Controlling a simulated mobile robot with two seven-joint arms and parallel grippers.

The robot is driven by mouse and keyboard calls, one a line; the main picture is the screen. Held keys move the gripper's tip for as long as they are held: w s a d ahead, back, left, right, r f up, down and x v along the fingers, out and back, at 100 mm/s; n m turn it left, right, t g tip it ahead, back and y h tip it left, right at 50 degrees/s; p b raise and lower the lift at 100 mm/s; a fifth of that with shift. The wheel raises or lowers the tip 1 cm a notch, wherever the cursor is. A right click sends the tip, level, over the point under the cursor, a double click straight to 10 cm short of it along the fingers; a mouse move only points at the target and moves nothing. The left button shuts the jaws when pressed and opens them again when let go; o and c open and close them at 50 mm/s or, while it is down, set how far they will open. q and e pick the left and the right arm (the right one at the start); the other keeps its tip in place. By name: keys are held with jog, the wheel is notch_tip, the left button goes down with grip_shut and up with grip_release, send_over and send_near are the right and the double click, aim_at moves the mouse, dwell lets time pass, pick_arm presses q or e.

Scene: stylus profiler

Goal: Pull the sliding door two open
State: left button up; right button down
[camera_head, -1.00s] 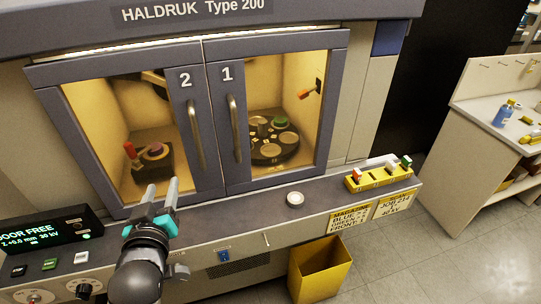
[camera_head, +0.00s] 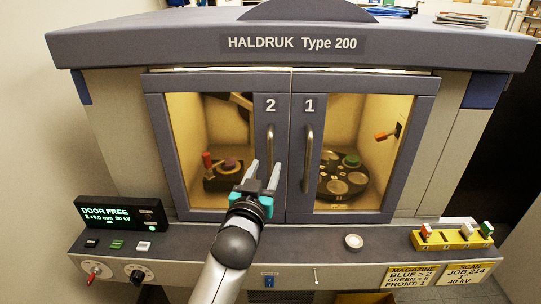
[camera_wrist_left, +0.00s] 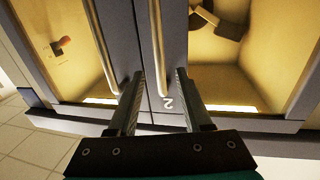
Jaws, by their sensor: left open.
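Sliding door two (camera_head: 273,88) is the left of two grey-framed glass doors on the machine, and it is shut against door one (camera_head: 305,90). Its upright bar handle (camera_head: 270,138) is near the meeting edge. My left gripper (camera_head: 265,164) is open, its fingers pointing up at the lower part of this handle. In the left wrist view, which is turned over, the handle (camera_wrist_left: 156,40) lines up between the two fingers (camera_wrist_left: 160,75). I cannot tell whether they touch it or how much depth is left. Door one's handle (camera_wrist_left: 104,50) lies left of the fingers there.
A display (camera_head: 120,213) reads "DOOR FREE" at the left of the front ledge. A white round disc (camera_head: 353,241) and a yellow rack (camera_head: 452,239) with small parts stand on the ledge to the right. Door one's handle (camera_head: 308,160) is close by.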

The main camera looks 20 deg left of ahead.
aim_at(270, 158)
pick_arm(q)
jog(key=shift+w+a, duration=0.15)
jog(key=shift+w, duration=1.35)
jog(key=shift+w+a, duration=0.1)
jog(key=shift+w, duration=1.4)
grip_shut()
